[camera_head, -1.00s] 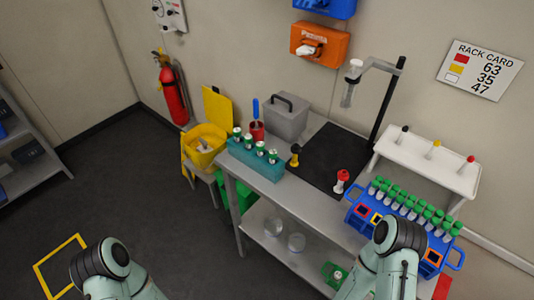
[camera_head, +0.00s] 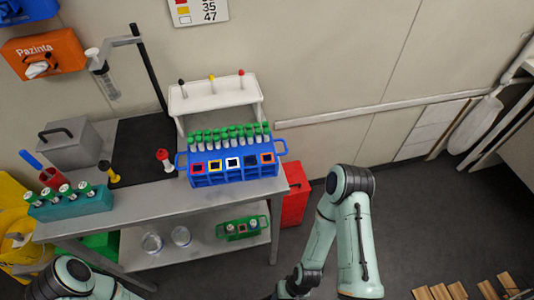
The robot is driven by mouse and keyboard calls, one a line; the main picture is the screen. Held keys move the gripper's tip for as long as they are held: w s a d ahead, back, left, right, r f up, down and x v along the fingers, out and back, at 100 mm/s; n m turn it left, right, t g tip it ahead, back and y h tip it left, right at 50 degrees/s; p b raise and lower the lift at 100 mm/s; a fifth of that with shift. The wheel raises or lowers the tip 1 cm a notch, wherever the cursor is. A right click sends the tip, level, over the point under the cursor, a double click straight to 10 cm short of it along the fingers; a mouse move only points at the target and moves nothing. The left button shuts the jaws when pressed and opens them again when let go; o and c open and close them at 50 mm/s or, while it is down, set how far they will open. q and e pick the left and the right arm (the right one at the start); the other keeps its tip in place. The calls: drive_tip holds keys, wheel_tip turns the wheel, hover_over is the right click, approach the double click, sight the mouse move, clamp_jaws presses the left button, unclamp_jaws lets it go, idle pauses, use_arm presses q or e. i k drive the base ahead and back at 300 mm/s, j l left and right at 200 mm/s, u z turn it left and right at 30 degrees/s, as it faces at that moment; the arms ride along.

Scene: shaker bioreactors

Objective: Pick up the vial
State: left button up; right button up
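The frames do not show which vial is meant. Several green-capped vials (camera_head: 228,135) stand upright in a blue rack (camera_head: 233,179) on the bench. More green-capped vials (camera_head: 66,190) stand in a teal rack (camera_head: 70,206) at the bench's left end. A green rack (camera_head: 241,228) on the lower shelf also holds small vials (camera_head: 253,224). A red-topped item (camera_head: 164,159) and a yellow-and-black item (camera_head: 113,174) stand at the black mat. Both my arms show at the bottom edge, the left at the left and the right right of centre. Neither gripper is in view.
The metal bench (camera_head: 150,200) carries a black stand (camera_head: 150,70), a grey box (camera_head: 70,142) and a white raised shelf (camera_head: 213,95). A red bin (camera_head: 296,195) stands at its right end. Glass dishes (camera_head: 181,236) lie on the lower shelf. Wooden pieces (camera_head: 460,291) lie at bottom right.

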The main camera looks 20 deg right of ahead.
sight(66, 189)
drive_tip(key=z, duration=0.25)
drive_tip(key=u, duration=1.45)
drive_tip(key=j+z, duration=0.1)
drive_tip(key=j, duration=0.15)
